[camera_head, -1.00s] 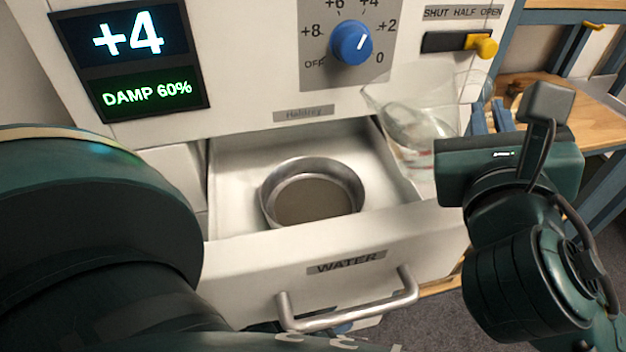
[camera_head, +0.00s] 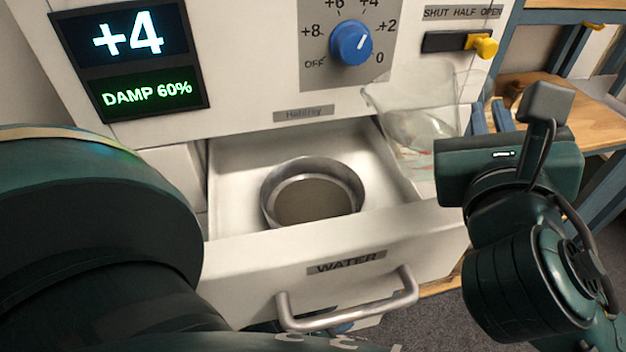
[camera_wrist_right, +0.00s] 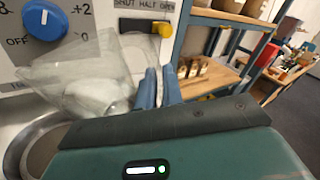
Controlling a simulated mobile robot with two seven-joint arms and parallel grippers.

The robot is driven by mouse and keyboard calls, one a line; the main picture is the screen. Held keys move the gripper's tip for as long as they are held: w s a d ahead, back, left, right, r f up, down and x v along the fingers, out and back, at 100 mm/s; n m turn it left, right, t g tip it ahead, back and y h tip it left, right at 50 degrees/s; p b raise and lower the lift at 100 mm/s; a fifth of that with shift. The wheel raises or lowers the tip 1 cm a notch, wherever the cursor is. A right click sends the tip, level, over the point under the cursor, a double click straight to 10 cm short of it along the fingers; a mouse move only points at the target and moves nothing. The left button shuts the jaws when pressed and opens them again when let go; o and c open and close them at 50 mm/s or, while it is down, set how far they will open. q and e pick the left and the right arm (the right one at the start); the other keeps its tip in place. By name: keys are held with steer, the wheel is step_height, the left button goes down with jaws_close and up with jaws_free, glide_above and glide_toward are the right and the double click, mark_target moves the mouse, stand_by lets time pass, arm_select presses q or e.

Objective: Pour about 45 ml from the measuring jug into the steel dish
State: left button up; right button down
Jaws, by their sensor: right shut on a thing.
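The clear measuring jug (camera_head: 412,118) is in my right gripper (camera_head: 490,117), whose blue fingers are shut on it at its right side. The jug is tilted, its spout toward the left, above the right side of the open drawer. It also shows in the right wrist view (camera_wrist_right: 85,85). The liquid level in it is hard to read. The round steel dish (camera_head: 266,205) sits in the drawer, left of and below the spout; its rim edge shows in the right wrist view (camera_wrist_right: 22,140). No falling stream is clear. My left gripper is out of view.
The open drawer (camera_head: 235,160) is labelled WATER and has a bar handle (camera_head: 350,318). Above it are a blue dial (camera_head: 351,43), a display (camera_head: 130,60) and a yellow-knobbed slider (camera_head: 482,46). A wooden shelf unit (camera_head: 570,95) stands at the right. My left arm covers the left side.

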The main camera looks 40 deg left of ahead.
steer(key=shift+r, duration=0.1)
steer(key=shift+w+d+m, duration=0.1)
steer(key=shift+d+m, duration=0.1)
steer(key=shift+m, duration=0.1)
steer(key=shift+w+d+f+m+b, duration=0.15)
steer(key=shift+d+f+m, duration=0.2)
steer(key=shift+m, duration=0.4)
steer(key=shift+w+d+f+m+b, duration=0.15)
steer(key=shift+d+f+m+b, duration=0.2)
steer(key=shift+m, duration=0.45)
steer(key=shift+w+d+f+m, duration=0.2)
steer(key=shift+d+m, duration=0.2)
steer(key=shift+m, duration=0.35)
